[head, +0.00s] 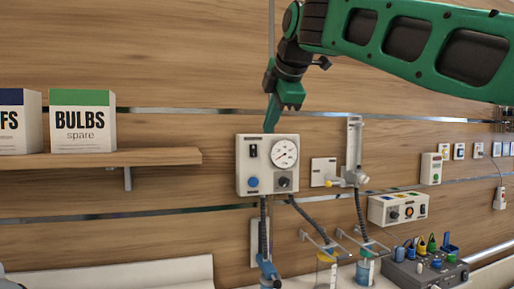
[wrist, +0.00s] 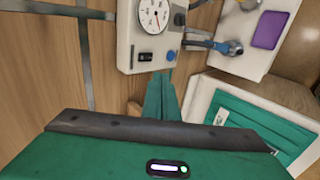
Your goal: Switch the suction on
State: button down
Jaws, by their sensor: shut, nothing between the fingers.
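The suction unit (head: 268,187) is a pale box on the wood-panelled wall, with a round dial gauge (head: 285,153), a black rocker switch (head: 252,151) at upper left, a blue knob (head: 253,182) and a dark knob (head: 285,182). In the wrist view the gauge (wrist: 153,14), rocker switch (wrist: 146,57) and blue knob (wrist: 171,55) show near the top. My gripper (head: 270,128) is shut and empty, pointing down, its tips near the unit's top edge in the head view. In the wrist view my fingertips (wrist: 163,84) appear apart from the switch. The rocker's position is too small to tell.
A shelf (head: 150,157) with a BULBS box (head: 83,121) is at left. Right of the unit are a white wall plate (head: 323,171), a flowmeter (head: 354,150), a control box (head: 398,208) and hanging hoses. Suction jars (head: 326,270) hang below.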

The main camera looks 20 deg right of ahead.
send_near(254, 155)
notch_tip(254, 155, down, 3)
jog(key=w, duration=0.1)
jog(key=w+f, duration=0.1)
jog(key=w, duration=0.1)
jog(key=shift+w, duration=0.65)
jog(key=shift+w+f, duration=0.15)
dwell(0.5)
